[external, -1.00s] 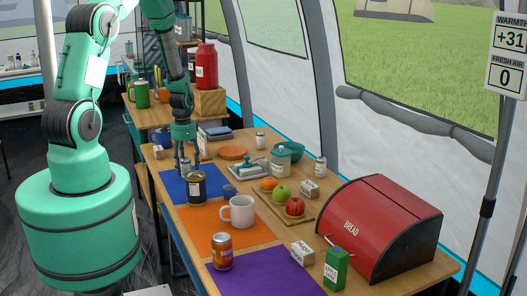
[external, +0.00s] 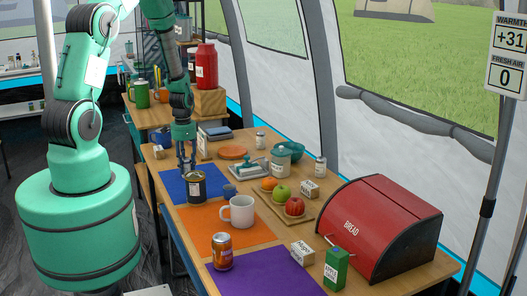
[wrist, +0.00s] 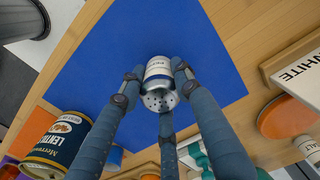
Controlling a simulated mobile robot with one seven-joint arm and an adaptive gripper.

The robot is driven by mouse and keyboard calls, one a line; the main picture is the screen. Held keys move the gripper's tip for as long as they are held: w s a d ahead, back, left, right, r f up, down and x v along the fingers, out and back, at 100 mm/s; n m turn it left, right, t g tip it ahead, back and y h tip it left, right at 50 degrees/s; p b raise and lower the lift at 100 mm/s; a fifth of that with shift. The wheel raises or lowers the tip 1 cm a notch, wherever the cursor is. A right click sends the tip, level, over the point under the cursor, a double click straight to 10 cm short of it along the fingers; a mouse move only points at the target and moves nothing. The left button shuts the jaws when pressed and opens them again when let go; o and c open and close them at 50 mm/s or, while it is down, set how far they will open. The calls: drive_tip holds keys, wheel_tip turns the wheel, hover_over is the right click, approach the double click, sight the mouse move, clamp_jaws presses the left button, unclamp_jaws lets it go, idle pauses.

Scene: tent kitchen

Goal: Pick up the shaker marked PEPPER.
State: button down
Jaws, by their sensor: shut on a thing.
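A small shaker (wrist: 158,70) with a perforated metal top and a white label is between the fingers of my gripper (wrist: 158,78) in the wrist view. The label's print is too small to read surely. The fingers press on its sides over the blue mat (wrist: 205,55). I cannot tell whether its base touches the mat. In the external view my gripper (external: 187,163) is low over the blue mat (external: 172,186), just behind a dark can (external: 196,188); the shaker is mostly hidden there.
A white mug (external: 238,211), fruit board (external: 291,216) and red bread box (external: 375,225) stand farther along the table.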

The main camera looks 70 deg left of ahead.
sight(184, 159)
drive_tip(key=shift+r, duration=0.15)
drive_tip(key=shift+r, duration=0.45)
drive_tip(key=r, duration=0.1)
drive_tip(key=r+p, duration=0.1)
drive_tip(key=shift+s+d+r, duration=0.25)
drive_tip(key=shift+s+r, duration=0.05)
drive_tip(key=s+d+r+p, duration=0.1)
drive_tip(key=s+d+p, duration=0.1)
drive_tip(key=s+d, duration=0.8)
drive_tip(key=shift+s+d, duration=0.15)
drive_tip(key=shift+s, duration=0.5)
drive_tip(key=shift+r, duration=0.1)
